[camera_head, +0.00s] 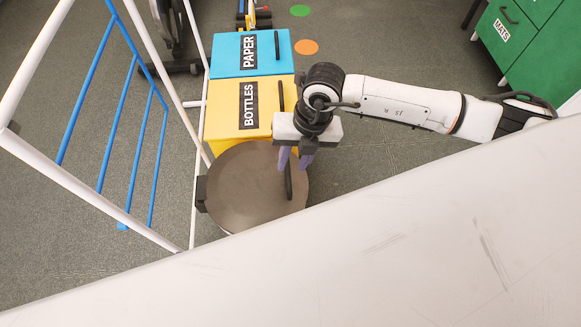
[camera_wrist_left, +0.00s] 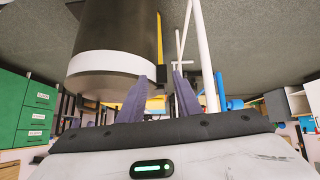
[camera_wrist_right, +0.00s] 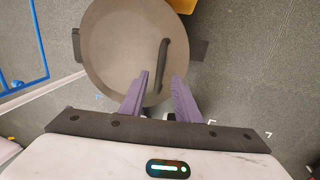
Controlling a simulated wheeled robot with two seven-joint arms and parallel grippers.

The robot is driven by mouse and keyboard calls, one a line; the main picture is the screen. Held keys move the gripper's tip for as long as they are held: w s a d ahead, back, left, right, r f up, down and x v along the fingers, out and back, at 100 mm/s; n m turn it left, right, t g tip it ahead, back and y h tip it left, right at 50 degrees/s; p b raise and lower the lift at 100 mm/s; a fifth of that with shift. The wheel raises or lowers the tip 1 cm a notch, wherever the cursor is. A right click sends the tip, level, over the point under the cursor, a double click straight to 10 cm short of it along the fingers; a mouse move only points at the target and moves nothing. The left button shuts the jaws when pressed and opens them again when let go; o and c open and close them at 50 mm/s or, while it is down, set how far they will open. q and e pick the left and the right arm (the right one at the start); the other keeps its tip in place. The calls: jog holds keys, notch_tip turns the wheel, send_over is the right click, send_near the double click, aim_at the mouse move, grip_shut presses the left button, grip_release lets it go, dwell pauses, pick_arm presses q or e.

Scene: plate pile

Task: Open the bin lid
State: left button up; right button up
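The round bin has a flat grey-brown lid (camera_head: 240,190), which lies closed on top. A dark bar handle (camera_head: 289,181) stands near the lid's right edge; it also shows in the right wrist view (camera_wrist_right: 163,62). My right gripper (camera_head: 294,159) points down over that edge, its purple fingers apart. In the right wrist view the handle's near end lies between the fingertips (camera_wrist_right: 160,82); I cannot tell whether they touch it. My left gripper (camera_wrist_left: 158,82) shows only in its wrist view, open and empty, with the bin's dark side (camera_wrist_left: 118,35) and pale rim band beyond it.
A yellow BOTTLES bin (camera_head: 237,106) and a blue PAPER bin (camera_head: 250,55) stand in line behind the round bin. A white and blue rail frame (camera_head: 130,130) is close on the left. A large pale surface (camera_head: 400,250) fills the front right.

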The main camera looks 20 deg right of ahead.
aim_at(288, 173)
jog(key=shift+w+a+f, duration=0.1)
jog(key=shift+a+f, duration=0.1)
jog(key=shift+f, duration=0.7)
jog(key=shift+a+f, duration=0.15)
jog(key=shift+f, duration=0.7)
grip_shut()
